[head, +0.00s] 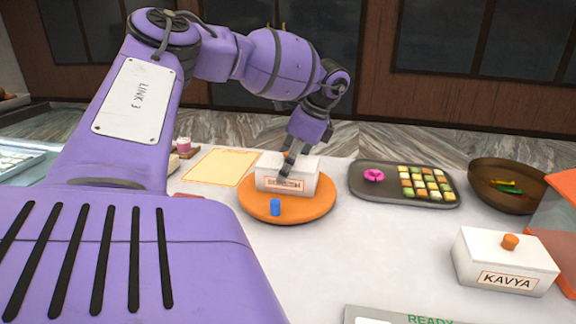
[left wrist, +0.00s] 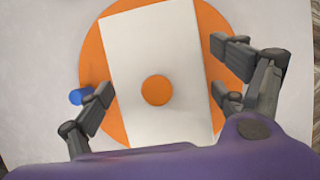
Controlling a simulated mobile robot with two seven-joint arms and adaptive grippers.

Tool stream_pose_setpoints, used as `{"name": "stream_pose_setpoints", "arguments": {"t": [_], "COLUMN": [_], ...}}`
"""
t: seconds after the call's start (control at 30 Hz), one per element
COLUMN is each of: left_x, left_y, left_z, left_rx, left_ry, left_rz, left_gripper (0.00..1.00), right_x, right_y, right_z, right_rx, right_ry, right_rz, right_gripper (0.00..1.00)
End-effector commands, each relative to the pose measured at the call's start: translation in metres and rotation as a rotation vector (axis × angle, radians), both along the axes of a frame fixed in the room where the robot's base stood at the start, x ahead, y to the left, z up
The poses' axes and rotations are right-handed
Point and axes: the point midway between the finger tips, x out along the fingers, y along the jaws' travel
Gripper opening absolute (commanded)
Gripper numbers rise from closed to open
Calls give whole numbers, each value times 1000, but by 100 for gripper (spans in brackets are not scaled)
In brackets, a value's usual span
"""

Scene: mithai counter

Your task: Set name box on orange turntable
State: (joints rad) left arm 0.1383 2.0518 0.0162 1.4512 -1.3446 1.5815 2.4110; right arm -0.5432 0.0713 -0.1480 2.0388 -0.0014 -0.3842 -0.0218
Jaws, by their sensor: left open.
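A white name box (head: 264,176) with a label that I cannot read sits on the orange turntable (head: 300,212) in the head view. In the left wrist view the white box (left wrist: 152,50) has a round orange knob (left wrist: 157,90) on its lid, and the turntable (left wrist: 92,62) shows around it. My left gripper (head: 288,166) is over the box. In the left wrist view its open fingers (left wrist: 165,98) stand either side of the box, apart from it. A second white box (head: 474,253), labelled KAVYA, stands on the counter at the right. My right gripper is not in view.
A small blue cylinder (head: 275,207) stands at the turntable's front edge, close to a left finger. A dark tray (head: 405,202) of sweets and a brown bowl (head: 505,198) stand to the right. A yellow-cream sheet (head: 215,167) lies at left.

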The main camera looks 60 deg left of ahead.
Motion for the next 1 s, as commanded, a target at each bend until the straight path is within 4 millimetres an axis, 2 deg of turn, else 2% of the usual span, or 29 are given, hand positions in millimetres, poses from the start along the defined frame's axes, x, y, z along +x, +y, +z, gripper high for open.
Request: {"name": "stream_pose_setpoints", "arguments": {"t": [0.23,0.47,0.7,0.83,1.0], "left_x": [5,19,31,34,35], "left_y": [-3,-15,-26,-29,-30], "left_z": [15,59,98,109,114], "left_rx": [2,6,3,1,1], "left_ry": [-2,-1,1,1,1], "left_rz": [0,1,1,1,0], "left_gripper": [89,89,89,89,89], "right_x": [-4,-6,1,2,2], "right_y": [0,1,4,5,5], "right_z": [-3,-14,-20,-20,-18], "right_rx": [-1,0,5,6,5], "right_ry": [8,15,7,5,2], "right_rz": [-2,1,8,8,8], "right_gripper": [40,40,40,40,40]}}
